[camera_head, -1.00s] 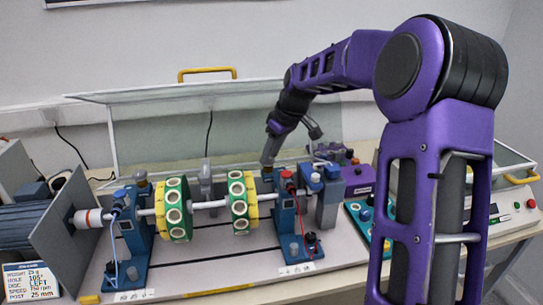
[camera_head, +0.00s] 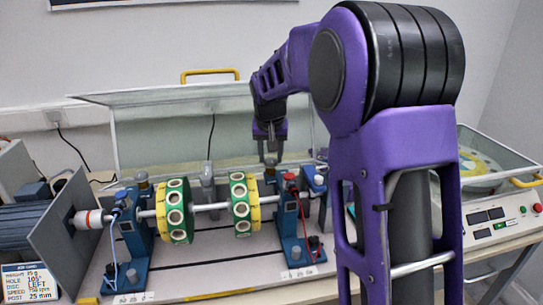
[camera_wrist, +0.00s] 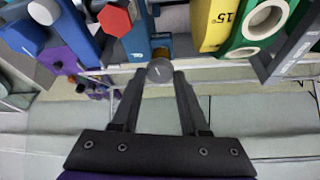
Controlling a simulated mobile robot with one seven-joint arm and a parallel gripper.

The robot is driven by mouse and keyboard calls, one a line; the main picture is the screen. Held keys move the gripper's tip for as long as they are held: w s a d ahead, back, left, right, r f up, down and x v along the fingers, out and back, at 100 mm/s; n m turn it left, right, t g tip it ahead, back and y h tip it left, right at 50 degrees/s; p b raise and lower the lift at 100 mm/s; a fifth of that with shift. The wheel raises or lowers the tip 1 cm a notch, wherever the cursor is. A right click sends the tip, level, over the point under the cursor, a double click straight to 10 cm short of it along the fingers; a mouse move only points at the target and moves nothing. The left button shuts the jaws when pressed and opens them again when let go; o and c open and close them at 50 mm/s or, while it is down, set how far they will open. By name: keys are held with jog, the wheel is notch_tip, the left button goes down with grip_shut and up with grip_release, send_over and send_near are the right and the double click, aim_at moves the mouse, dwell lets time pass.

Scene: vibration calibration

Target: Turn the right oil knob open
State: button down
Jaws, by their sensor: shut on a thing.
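The right oil knob (camera_head: 270,164) sits on top of the right blue bearing post (camera_head: 287,215). In the wrist view it is a round grey cap (camera_wrist: 160,70) with a mark line across its face and a brass part below it. My gripper (camera_head: 270,155) points down at it from above, and its two fingers (camera_wrist: 159,78) are closed on either side of the cap. The left oil knob (camera_head: 142,178) stands on the left blue post (camera_head: 136,230), apart from my gripper.
A shaft with two green-yellow discs (camera_head: 175,210) runs between the posts. A red knob (camera_wrist: 115,18) lies close beside the held cap in the wrist view. A raised clear cover (camera_head: 200,115) stands behind. The control panel (camera_head: 500,222) is at the right.

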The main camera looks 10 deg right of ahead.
jog(key=shift+a+m+h, duration=0.1)
jog(key=shift+m+h, duration=0.3)
jog(key=shift+m, duration=0.6)
jog(key=shift+f, duration=0.1)
jog(key=shift+c, duration=2.1)
grip_release()
jog(key=p+v, duration=0.1)
jog(key=v, duration=1.6)
jog(key=shift+r+p, duration=0.3)
jog(key=shift+w, duration=0.1)
